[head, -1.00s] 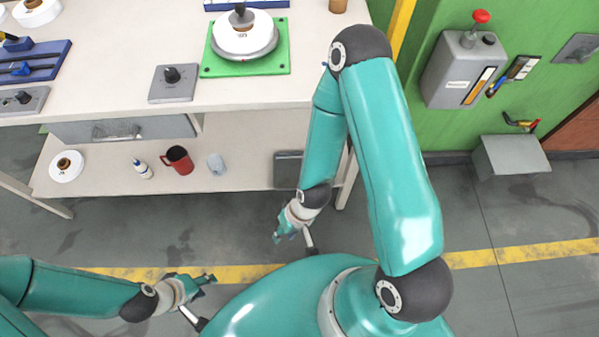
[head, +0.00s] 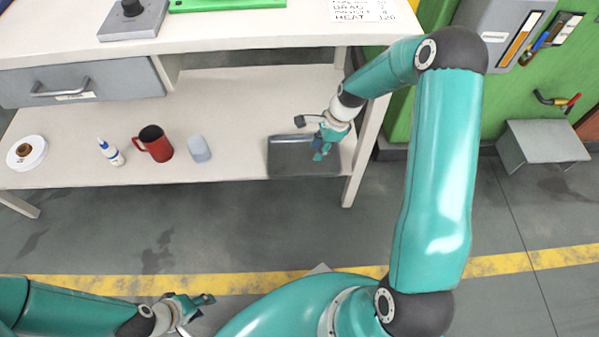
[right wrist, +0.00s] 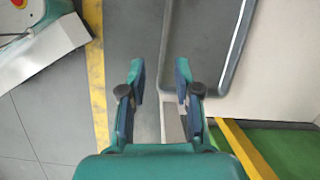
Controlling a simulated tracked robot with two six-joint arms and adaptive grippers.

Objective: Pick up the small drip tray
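The small drip tray is a shallow dark grey tray (head: 290,160) on the lower shelf, at its right end by the table leg. In the right wrist view, the tray (right wrist: 203,45) fills the top middle, its near corner cut by a finger. My right gripper (head: 321,150) is over the tray's right part in the head view. In the right wrist view it is open (right wrist: 160,82), with one finger over the tray's edge and the other over the floor; contact cannot be told. My left gripper (head: 202,305) is low at the left, away from the tray; its opening is unclear.
The tabletop (head: 230,45) is above the shelf. A table leg (head: 362,155) stands right of the tray.

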